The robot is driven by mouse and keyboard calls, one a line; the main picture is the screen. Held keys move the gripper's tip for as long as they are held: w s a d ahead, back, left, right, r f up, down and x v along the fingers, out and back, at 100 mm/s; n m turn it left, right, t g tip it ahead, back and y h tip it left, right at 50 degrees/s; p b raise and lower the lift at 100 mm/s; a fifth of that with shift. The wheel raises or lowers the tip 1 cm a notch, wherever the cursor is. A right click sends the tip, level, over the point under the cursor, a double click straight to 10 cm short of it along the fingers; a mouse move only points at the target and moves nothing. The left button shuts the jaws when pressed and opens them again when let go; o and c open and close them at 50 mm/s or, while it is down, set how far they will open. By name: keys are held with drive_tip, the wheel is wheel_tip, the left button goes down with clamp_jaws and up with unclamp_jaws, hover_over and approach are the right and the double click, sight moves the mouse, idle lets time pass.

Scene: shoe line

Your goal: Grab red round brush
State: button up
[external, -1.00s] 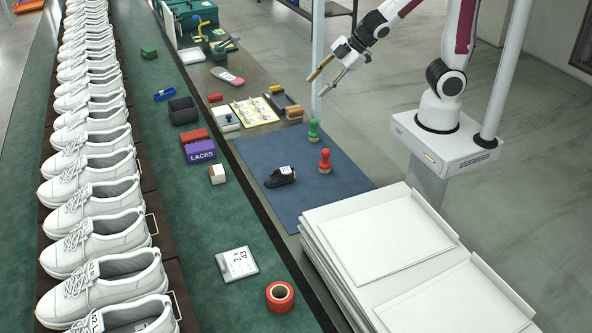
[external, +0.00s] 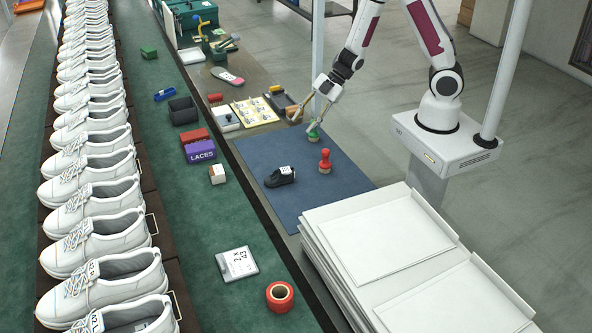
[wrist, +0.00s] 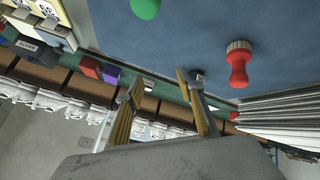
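The red round brush (external: 325,161) stands upright on the blue mat (external: 289,214), with a red handle above a tan base. In the wrist view the red brush (wrist: 238,66) is at the upper right. A similar green brush (external: 314,131) stands behind it on the mat; only its green part (wrist: 146,8) shows at the wrist view's top edge. My gripper (external: 306,118) is just above and behind the green brush, away from the red one. In the wrist view my gripper's two fingers (wrist: 158,102) are spread apart with nothing between them.
A stack of white trays (external: 385,240) stands in front of the mat. A wooden-handled item (external: 294,111) lies near my gripper. The mat's front part is clear.

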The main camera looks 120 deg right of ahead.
sight(325, 162)
drive_tip(key=a+f+y, duration=0.1)
drive_tip(key=f, duration=0.1)
drive_tip(key=s+a+f+y, duration=0.1)
drive_tip(key=f, duration=0.1)
drive_tip(key=s+a+f+t+y, duration=0.1)
drive_tip(key=f, duration=0.1)
drive_tip(key=shift+s+a+n+y, duration=0.25)
drive_tip(key=shift+n+y, duration=0.05)
drive_tip(key=shift+y, duration=0.1)
drive_tip(key=s+a+t+y, duration=0.1)
drive_tip(key=a, duration=0.1)
drive_tip(key=s+a+f+t+y, duration=0.1)
drive_tip(key=s+a+y, duration=0.1)
drive_tip(key=shift+s+a+t+y, duration=0.15)
drive_tip(key=shift+s+t+y, duration=0.15)
drive_tip(key=shift+s+a+r+m+t+y, duration=0.45)
drive_tip(key=shift+s+a+m+t+y, duration=0.05)
drive_tip(key=shift+s+a, duration=0.15)
drive_tip(key=shift+w, duration=0.1)
drive_tip(key=shift+x, duration=1.2)
drive_tip(key=shift+a, duration=0.1)
drive_tip(key=shift+x, duration=2.55)
drive_tip(key=shift+f, duration=0.1)
